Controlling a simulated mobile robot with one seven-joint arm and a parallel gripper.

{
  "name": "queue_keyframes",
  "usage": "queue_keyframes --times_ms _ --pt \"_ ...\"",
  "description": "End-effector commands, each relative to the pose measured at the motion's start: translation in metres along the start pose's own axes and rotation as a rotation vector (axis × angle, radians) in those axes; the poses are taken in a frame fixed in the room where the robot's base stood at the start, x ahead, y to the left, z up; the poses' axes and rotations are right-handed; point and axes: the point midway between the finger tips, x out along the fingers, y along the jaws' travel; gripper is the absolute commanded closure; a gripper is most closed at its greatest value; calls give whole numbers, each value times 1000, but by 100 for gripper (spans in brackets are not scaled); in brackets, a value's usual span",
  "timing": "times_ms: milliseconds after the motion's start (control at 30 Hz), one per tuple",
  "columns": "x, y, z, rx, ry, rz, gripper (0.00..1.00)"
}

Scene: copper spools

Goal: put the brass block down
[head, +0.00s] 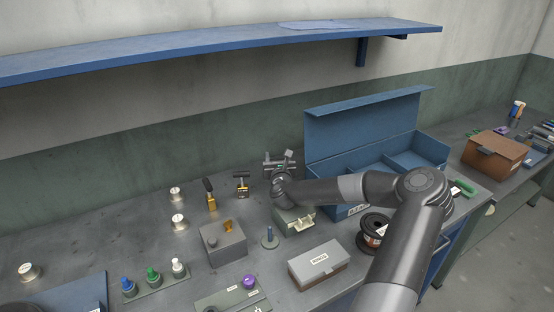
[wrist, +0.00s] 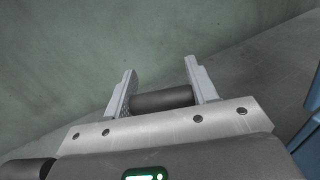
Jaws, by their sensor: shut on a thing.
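My gripper (head: 279,164) is near the wall at the back of the bench, left of the blue open box. In the wrist view my gripper (wrist: 162,88) is shut on a dark grey cylinder (wrist: 162,99), which lies crosswise between the two fingers. No brass colour shows in the grip, so I cannot tell whether the cylinder is part of the brass block. A small brass-coloured block with a dark handle (head: 211,201) stands on the bench to the left. A dark T-shaped piece with a brass-coloured part (head: 242,185) stands between it and my gripper.
A grey box (head: 224,248), a labelled grey case (head: 319,266) and a dark spool (head: 373,231) stand in front. The blue box (head: 367,120) is at the right. A blue shelf (head: 220,47) runs above. Bare bench (head: 110,235) lies at the left.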

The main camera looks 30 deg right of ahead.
Motion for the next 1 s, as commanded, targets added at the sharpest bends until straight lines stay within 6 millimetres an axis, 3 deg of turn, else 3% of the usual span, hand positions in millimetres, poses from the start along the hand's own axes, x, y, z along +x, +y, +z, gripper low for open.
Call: queue_keyframes --times_ms 400,433,667,1000 --pt "0 1 -6 1 -2 0 100" --pt "0 0 -7 1 -1 1 45" --pt "0 0 -6 0 -1 1 26" --pt "-1 0 -2 -1 -2 1 26"
